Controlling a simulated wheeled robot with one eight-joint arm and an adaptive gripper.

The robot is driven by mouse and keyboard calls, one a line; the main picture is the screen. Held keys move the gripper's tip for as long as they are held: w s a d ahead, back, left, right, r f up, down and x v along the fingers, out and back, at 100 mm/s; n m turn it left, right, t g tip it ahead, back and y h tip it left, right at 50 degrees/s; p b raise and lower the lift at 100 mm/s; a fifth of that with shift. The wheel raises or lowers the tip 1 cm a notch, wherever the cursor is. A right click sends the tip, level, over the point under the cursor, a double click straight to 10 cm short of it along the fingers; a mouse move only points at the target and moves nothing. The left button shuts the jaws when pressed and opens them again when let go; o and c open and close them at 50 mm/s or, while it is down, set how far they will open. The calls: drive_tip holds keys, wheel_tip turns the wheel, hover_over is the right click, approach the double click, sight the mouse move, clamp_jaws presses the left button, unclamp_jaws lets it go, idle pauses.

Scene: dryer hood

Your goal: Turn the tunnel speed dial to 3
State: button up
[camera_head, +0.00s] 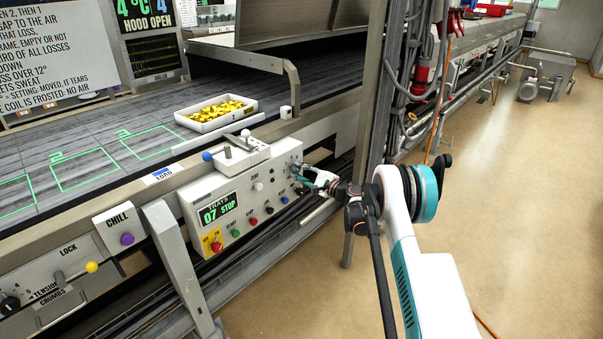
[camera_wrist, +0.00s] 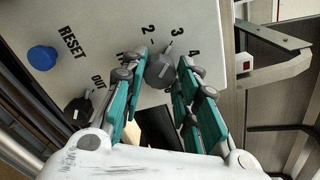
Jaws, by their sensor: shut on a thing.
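The tunnel speed dial (camera_wrist: 160,71) is a dark knob on a pale control panel (camera_wrist: 105,22), with the figures 2, 3 and 4 printed around it. Its narrow pointer end is toward the top of the wrist view, close to the 3. My gripper (camera_wrist: 155,74) is shut on the dial, with one teal-sided finger on each side of it. The left finger covers part of the lettering beside the 2. In the head view my gripper (camera_head: 300,174) is at the right end of the panel front and hides most of the dial.
A blue RESET button (camera_wrist: 42,58) and a second dark knob (camera_wrist: 77,110) marked OUT are left of the gripper. The panel display (camera_head: 219,208) reads 07 STOP. A white tray (camera_head: 216,124) of yellow pieces is on the belt. Open floor lies right of the machine.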

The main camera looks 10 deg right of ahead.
idle(0.4)
drive_tip(key=o, duration=1.1)
drive_tip(key=shift+c, duration=0.2)
drive_tip(key=v, duration=1.2)
